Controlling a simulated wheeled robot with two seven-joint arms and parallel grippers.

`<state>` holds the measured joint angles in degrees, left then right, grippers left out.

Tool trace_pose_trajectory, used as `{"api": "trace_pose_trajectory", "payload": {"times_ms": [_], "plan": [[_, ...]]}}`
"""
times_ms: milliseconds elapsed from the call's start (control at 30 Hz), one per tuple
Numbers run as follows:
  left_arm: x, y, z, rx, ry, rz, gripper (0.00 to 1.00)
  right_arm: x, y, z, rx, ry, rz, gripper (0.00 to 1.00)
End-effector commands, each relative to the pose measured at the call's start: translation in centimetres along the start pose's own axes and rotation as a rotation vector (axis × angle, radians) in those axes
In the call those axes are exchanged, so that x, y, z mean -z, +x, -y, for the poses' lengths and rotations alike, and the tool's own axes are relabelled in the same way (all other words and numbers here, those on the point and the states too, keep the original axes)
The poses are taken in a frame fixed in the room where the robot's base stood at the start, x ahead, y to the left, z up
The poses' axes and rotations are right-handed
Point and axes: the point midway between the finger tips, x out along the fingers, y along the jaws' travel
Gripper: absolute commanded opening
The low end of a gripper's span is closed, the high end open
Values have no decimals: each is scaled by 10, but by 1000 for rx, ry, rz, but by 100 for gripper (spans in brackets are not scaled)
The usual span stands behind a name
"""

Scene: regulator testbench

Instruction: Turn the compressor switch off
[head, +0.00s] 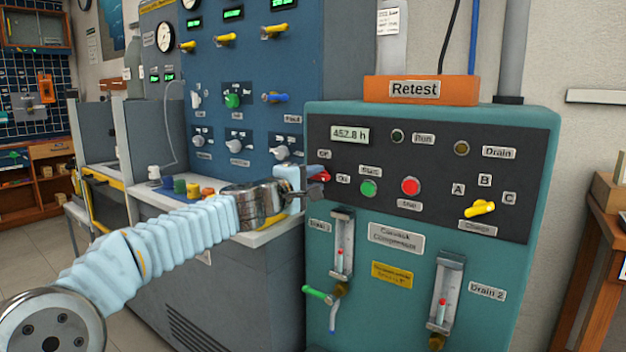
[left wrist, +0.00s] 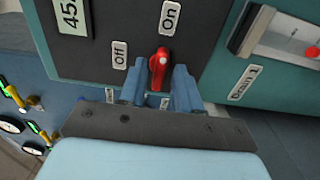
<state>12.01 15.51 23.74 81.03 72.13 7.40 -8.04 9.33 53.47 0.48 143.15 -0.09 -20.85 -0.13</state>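The compressor switch is a red lever knob (head: 319,177) on the dark panel of the teal compressor cabinet (head: 400,122). In the left wrist view the red knob (left wrist: 159,68) points up towards the "On" label (left wrist: 170,16); the "Off" label (left wrist: 120,54) lies to its left. My left gripper (head: 312,188) is at the panel's left edge, at the switch. In the left wrist view its two blue fingers (left wrist: 159,88) stand apart, one on each side of the knob's lower end. Whether they touch it is hard to tell. My right gripper is not in view.
Green and red buttons (head: 389,187) and a yellow selector (head: 480,209) share the panel. Below are two drain gauges and a green-handled valve (head: 318,294). A blue test bench (head: 240,100) stands to the left, close behind my arm.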

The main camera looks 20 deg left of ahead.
Motion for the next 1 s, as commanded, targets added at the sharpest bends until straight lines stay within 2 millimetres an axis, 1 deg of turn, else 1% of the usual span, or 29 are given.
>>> {"api": "trace_pose_trajectory", "payload": {"times_ms": [33, 100, 200, 467, 633, 767, 1000], "plan": [[0, 0, 0, 0, 0, 0, 24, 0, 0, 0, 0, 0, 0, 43], [0, 0, 0, 0, 0, 0, 13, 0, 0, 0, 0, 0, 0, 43], [0, 0, 0, 0, 0, 0, 0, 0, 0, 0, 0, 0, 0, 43], [0, 0, 0, 1, -7, 0, 0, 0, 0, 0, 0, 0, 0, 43], [0, 0, 0, 1, -49, 0, 0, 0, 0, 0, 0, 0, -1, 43], [0, 0, 1, 1, -118, 0, 0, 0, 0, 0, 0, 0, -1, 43], [0, 0, 1, 1, -316, 1, 0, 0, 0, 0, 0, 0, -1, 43]]}}
